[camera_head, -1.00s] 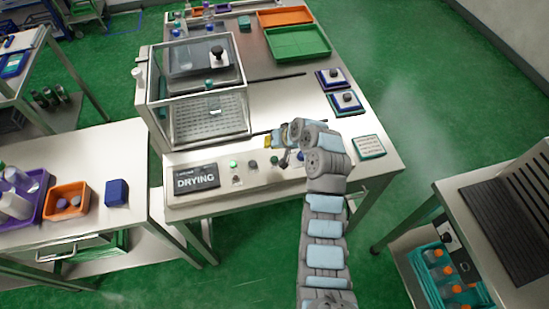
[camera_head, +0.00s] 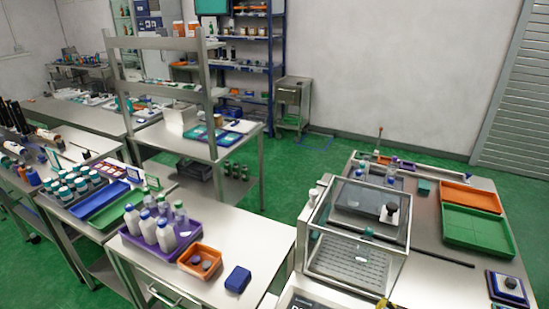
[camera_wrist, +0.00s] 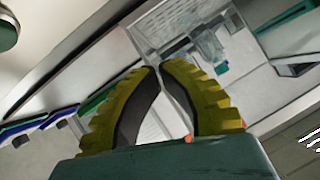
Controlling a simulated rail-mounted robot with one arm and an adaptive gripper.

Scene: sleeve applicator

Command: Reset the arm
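My gripper (camera_wrist: 160,70) shows in the wrist view with two yellow ribbed fingers and dark inner pads. Its fingertips meet or nearly meet, and nothing shows held between them. In the head view only a small yellow bit (camera_head: 383,304), which looks like a fingertip, shows at the bottom edge; the rest of my arm is out of view. It is in front of the clear-walled box (camera_head: 355,262) of the sleeve applicator. In the wrist view, a clear box (camera_wrist: 190,35) appears tilted beyond the fingertips.
An orange tray (camera_head: 470,197) and a green tray (camera_head: 478,230) lie right of the box. A bench at left holds a purple tray (camera_head: 160,250) of bottles, an orange bin (camera_head: 199,262) and a blue block (camera_head: 238,279). Green floor shows between the benches.

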